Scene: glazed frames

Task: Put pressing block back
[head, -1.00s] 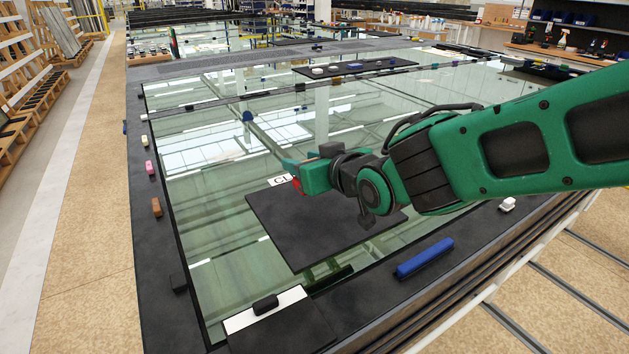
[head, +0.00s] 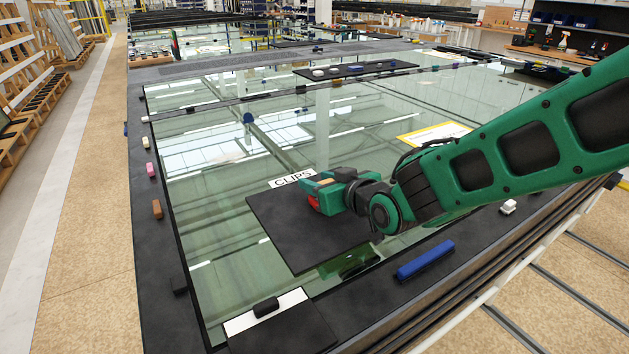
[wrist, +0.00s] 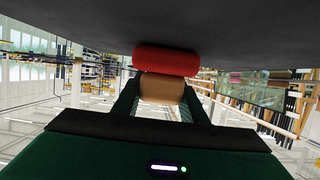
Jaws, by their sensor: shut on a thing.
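My gripper (head: 313,190) is shut on the pressing block, a tan block with a red rounded end. In the head view its red part (head: 313,203) shows below my fingers, above or on the black mat (head: 285,235); I cannot tell whether it touches. In the wrist view the tan body (wrist: 160,88) sits between both fingers. Its red end (wrist: 165,61) lies close against a dark surface across the top of that view. The mat has a white "CLIPS" label (head: 292,179) at its far edge, just left of my gripper.
A blue bar (head: 425,259) lies on the near dark border. A black block (head: 266,307) sits on a white strip by a second black mat (head: 285,333). A yellow-edged sheet (head: 435,134) lies on the glass behind my arm. Small blocks, including a brown one (head: 157,209), line the left border.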

